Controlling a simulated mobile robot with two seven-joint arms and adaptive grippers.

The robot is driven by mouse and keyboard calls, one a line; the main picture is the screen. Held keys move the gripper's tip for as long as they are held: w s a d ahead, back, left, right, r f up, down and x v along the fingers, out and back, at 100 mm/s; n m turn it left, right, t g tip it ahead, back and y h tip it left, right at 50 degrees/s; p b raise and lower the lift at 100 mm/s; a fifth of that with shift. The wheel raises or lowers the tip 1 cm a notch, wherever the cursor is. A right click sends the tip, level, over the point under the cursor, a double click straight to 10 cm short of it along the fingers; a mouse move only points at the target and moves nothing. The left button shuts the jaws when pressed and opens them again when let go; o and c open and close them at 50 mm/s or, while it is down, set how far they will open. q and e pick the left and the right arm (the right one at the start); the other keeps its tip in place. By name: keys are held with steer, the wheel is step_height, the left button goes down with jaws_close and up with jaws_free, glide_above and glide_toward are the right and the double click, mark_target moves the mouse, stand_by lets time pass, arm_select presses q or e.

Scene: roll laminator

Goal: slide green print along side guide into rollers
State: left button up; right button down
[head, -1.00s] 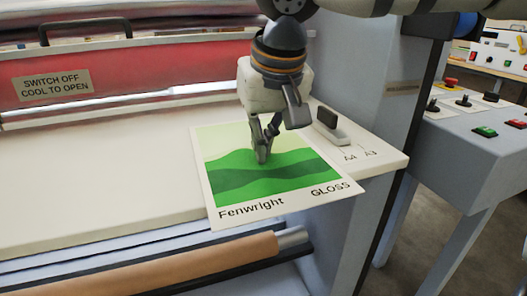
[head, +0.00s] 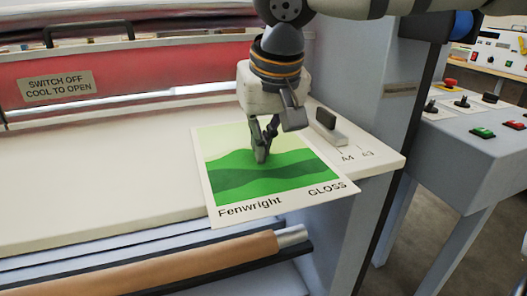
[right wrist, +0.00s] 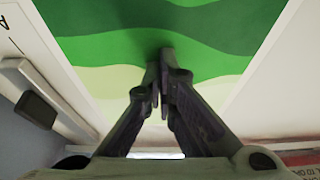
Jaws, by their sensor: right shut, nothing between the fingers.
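The green print (head: 270,184) lies flat on the cream feed table, its front edge with "Fenwright" and "GLOSS" overhanging the table's front edge. My right gripper (head: 261,160) is shut and empty, its fingertips down on or just above the print's green middle. The right wrist view shows the closed fingertips (right wrist: 163,72) over the print (right wrist: 120,40). The side guide (head: 329,125), a pale bar with a dark knob, stands to the right of the print with a small gap. The rollers (head: 150,100) are behind, under the red cover. My left gripper is not in view.
The feed table (head: 90,178) is clear to the left of the print. A brown roll (head: 215,262) runs below its front edge. A grey control console (head: 470,130) with buttons stands at the right. A red cover (head: 180,70) has a "SWITCH OFF COOL TO OPEN" label.

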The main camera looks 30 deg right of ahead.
mark_target(280, 140)
steer(key=shift+f, duration=0.1)
stand_by(0.3)
steer(key=shift+s+d+r+p, duration=0.15)
steer(key=shift+d+p, duration=0.05)
steer(key=shift+d, duration=0.15)
steer(key=shift+s+d+r+p, duration=0.1)
steer(key=shift+s+d+p, duration=0.1)
steer(key=shift+d, duration=0.15)
steer(key=shift+d+f, duration=0.3)
steer(key=shift+d, duration=0.6)
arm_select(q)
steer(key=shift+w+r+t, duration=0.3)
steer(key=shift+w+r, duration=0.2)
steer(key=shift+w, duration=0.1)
arm_select(e)
steer(key=shift+s+d, duration=0.1)
steer(key=shift+d, duration=0.15)
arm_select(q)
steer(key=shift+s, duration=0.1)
arm_select(e)
steer(key=shift+d, duration=0.45)
steer(key=shift+d, duration=0.25)
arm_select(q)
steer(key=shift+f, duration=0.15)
arm_select(e)
steer(key=shift+w+d, duration=0.3)
steer(key=shift+w, duration=0.7)
steer(key=shift+w+d, duration=0.3)
steer(key=shift+w, duration=0.65)
